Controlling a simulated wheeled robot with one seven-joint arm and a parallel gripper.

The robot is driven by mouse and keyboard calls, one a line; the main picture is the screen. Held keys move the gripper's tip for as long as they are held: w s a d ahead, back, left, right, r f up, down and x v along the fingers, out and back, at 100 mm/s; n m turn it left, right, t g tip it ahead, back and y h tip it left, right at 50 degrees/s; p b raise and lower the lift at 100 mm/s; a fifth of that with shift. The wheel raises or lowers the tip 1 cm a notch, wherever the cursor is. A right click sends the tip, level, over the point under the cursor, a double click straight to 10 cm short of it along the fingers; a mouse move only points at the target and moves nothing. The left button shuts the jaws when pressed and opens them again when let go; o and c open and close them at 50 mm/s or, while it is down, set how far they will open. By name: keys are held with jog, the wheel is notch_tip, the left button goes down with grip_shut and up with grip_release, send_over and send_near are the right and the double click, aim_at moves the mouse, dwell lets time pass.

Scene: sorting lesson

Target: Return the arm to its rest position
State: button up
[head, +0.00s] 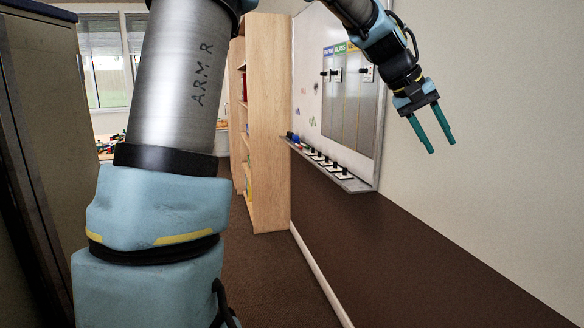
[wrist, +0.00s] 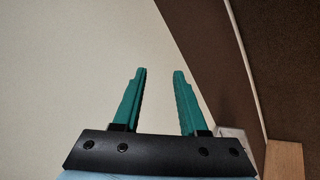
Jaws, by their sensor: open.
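My gripper (head: 433,142) hangs at the upper right of the head view, in front of the pale wall. Its two green fingers point down and to the right. They are apart, with nothing between them. The wrist view also shows my gripper (wrist: 159,72), with both fingers spread and only the plain wall behind them. My arm, marked ARM R, fills the left-centre of the head view and hides part of the room behind it.
A whiteboard (head: 309,92) with labelled columns hangs on the right wall, left of my gripper. Its ledge (head: 355,185) carries several small items. A wooden bookcase (head: 270,120) stands further back. A dark cabinet (head: 45,150) is close at left. Brown floor between is clear.

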jog(key=w+a+f+n+t+y, duration=0.1)
jog(key=a+f+y, duration=0.1)
jog(key=a+f, duration=0.7)
jog(key=a+f+n+t+y, duration=0.15)
jog(key=a+f, duration=0.35)
jog(key=a, duration=0.7)
jog(key=s+a+f+y, duration=0.1)
jog(key=s+a+f, duration=0.2)
jog(key=a, duration=0.2)
jog(key=s+a+f+y, duration=0.1)
jog(key=s+a+f, duration=0.1)
jog(key=a, duration=0.4)
jog(key=s+a+f+g+y, duration=0.1)
jog(key=s+a+f, duration=0.2)
jog(key=a, duration=0.3)
jog(key=shift+s+a+f+n, duration=0.25)
jog(key=shift+s+f+n, duration=0.15)
jog(key=shift+s, duration=0.2)
jog(key=shift+y, duration=0.25)
